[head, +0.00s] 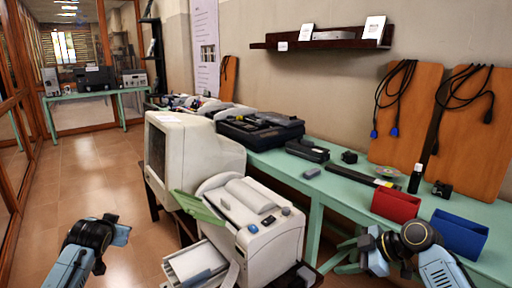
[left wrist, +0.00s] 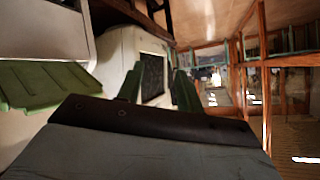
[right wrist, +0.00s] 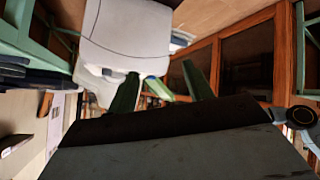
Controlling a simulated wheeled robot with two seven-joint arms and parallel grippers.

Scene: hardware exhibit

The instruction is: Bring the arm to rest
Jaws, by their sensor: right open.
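My right arm comes in at the lower right of the head view. Its gripper (head: 343,254) points left, beside the printer and in front of the green table. In the right wrist view its two green fingers stand apart with nothing held between them (right wrist: 161,84). My left arm (head: 88,240) is at the lower left of the head view, bent over the floor; its fingers cannot be made out there. In the left wrist view the left gripper's fingers (left wrist: 157,86) are apart and empty, with the old monitor behind them.
A white printer (head: 262,220) with a green flap and a beige monitor (head: 185,150) stand between my arms. A long green table (head: 325,184) runs along the wall. It carries a red holder (head: 395,205) and a blue holder (head: 459,234) near my right arm. The tiled floor (head: 95,170) at left is clear.

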